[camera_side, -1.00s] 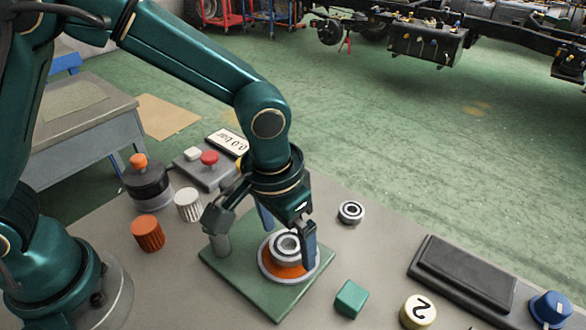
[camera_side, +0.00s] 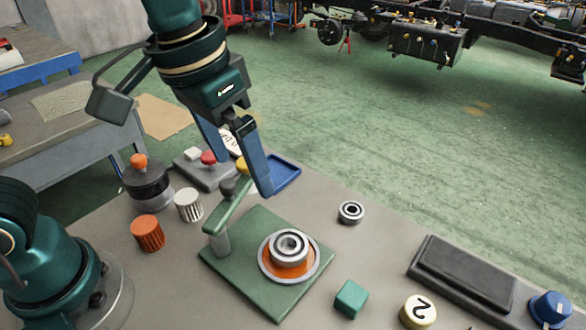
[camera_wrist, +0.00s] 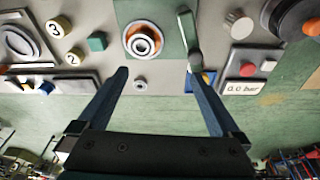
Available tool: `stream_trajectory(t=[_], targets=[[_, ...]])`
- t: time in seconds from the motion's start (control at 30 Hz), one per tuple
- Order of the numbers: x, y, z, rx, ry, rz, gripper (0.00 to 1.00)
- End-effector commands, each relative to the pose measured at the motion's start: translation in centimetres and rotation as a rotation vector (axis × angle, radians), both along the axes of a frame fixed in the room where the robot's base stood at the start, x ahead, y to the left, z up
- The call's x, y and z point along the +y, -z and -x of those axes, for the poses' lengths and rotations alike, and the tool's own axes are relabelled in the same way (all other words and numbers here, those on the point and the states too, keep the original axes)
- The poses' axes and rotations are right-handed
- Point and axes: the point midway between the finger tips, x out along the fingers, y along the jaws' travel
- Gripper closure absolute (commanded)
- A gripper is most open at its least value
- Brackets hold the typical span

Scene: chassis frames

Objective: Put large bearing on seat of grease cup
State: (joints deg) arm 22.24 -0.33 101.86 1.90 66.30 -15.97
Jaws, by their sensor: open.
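The large bearing (camera_side: 289,247) is a silver ring with a dark groove. It sits on the orange seat of the grease cup (camera_side: 269,264), inside a pale rim, and looks about level and centred. The cup stands on a green plate (camera_side: 258,294) with a lever post at its left. The bearing also shows in the wrist view (camera_wrist: 142,44). A smaller bearing (camera_side: 351,212) lies on the table to the right, clear of the plate. My gripper (camera_side: 246,176) is open and empty, raised above and behind the plate, apart from the bearing.
An orange knurled cap (camera_side: 147,234), a silver knurled cap (camera_side: 189,205) and a dark pot (camera_side: 147,184) stand left. A gauge box with buttons (camera_side: 207,172) and a blue tray (camera_side: 285,172) are behind. A green block (camera_side: 351,299) and a black pad (camera_side: 463,281) are right.

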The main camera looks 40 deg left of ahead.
Motion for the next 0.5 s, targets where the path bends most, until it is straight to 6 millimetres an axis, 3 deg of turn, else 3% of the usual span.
stream_trajectory(t=[0.03,0.2,0.5], targets=[[1.6,-0.5,0.7,-0.033,-0.023,0.010,0.00],[5.4,-0.5,3.3,-0.136,-0.067,0.019,0.00],[8.6,1.5,6.7,-0.263,-0.120,-0.003,0.00]])
